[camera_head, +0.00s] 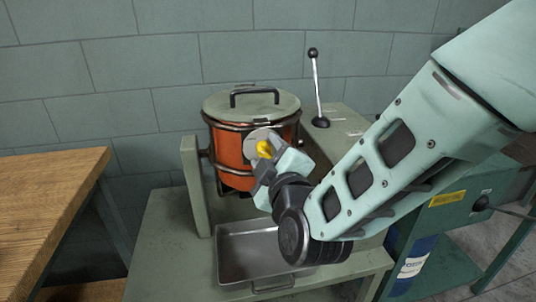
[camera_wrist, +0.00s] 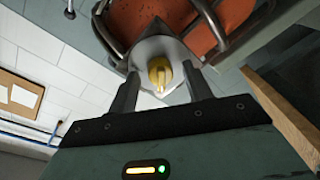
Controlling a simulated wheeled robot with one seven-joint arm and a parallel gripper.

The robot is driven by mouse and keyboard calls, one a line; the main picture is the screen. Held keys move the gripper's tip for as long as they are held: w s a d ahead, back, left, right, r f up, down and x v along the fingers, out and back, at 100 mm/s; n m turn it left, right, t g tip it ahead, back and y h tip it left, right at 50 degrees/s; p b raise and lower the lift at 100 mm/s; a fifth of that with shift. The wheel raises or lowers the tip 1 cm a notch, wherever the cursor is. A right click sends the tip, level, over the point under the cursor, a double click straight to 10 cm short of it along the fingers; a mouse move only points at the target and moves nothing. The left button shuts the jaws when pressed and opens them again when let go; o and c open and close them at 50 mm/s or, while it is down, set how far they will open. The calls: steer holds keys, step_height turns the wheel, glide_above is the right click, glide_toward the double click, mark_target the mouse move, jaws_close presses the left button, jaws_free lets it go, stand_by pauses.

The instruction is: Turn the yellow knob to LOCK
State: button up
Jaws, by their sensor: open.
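The yellow knob (camera_head: 264,149) sits on a round grey plate (camera_head: 250,140) on the front of an orange drum (camera_head: 228,146). In the wrist view the knob (camera_wrist: 160,72) shows between my two fingers, in front of the pale plate (camera_wrist: 158,50). My gripper (camera_head: 273,164) is open, with its fingers close to the knob in the head view. In the wrist view my gripper (camera_wrist: 164,90) has one finger on each side of the knob, with gaps visible. I cannot read any LOCK marking. Part of the drum is hidden behind my gripper.
A grey lid with a black handle (camera_head: 254,92) tops the drum. A lever with a black ball (camera_head: 316,85) stands behind right. A metal tray (camera_head: 230,262) lies below my gripper. A wooden table (camera_head: 45,200) is at left.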

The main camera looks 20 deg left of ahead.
steer(key=shift+c, duration=0.3)
steer(key=c, duration=0.9)
steer(key=shift+f, duration=0.1)
steer(key=shift+s+a+m+t+h+b, duration=0.15)
steer(key=shift+m+t+b, duration=0.25)
steer(key=shift+m+b, duration=4.1)
steer(key=shift+w+d+m+t+h+b, duration=0.15)
steer(key=shift+m+t+b, duration=0.25)
steer(key=shift+m+b, duration=4.05)
steer(key=shift+s+a+m+p, duration=0.1)
steer(key=shift+m+p, duration=0.3)
steer(key=shift+m, duration=0.25)
